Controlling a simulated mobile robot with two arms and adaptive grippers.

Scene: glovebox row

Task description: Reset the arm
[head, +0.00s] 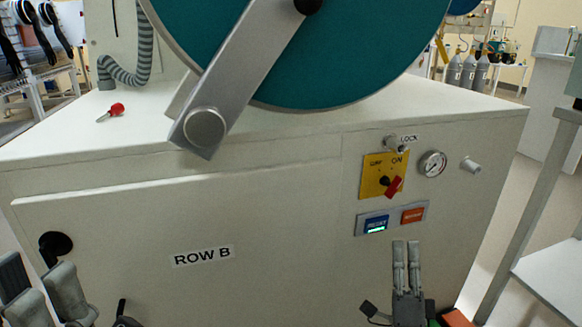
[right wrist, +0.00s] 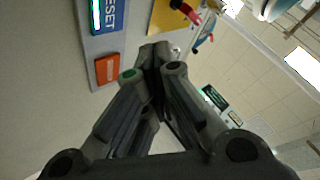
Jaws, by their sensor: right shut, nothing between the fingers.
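The blue RESET button (head: 376,222) sits on a grey plate on the cabinet front, with a lit strip at its lower edge. It also shows at the top of the right wrist view (right wrist: 108,14). An orange button (head: 413,215) is to its right. My right gripper (head: 406,243) is shut and empty, pointing up, with its tips just below the plate in the head view; the gap in depth is unclear. A large grey lever arm (head: 240,75) hangs across a teal disc.
Above the buttons are a yellow switch plate (head: 371,178) with a red handle (head: 394,186), a LOCK knob (head: 397,144), a gauge (head: 432,164) and a grey knob (head: 470,164). A red-handled tool (head: 116,109) lies on the cabinet top. A grey stand is at right.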

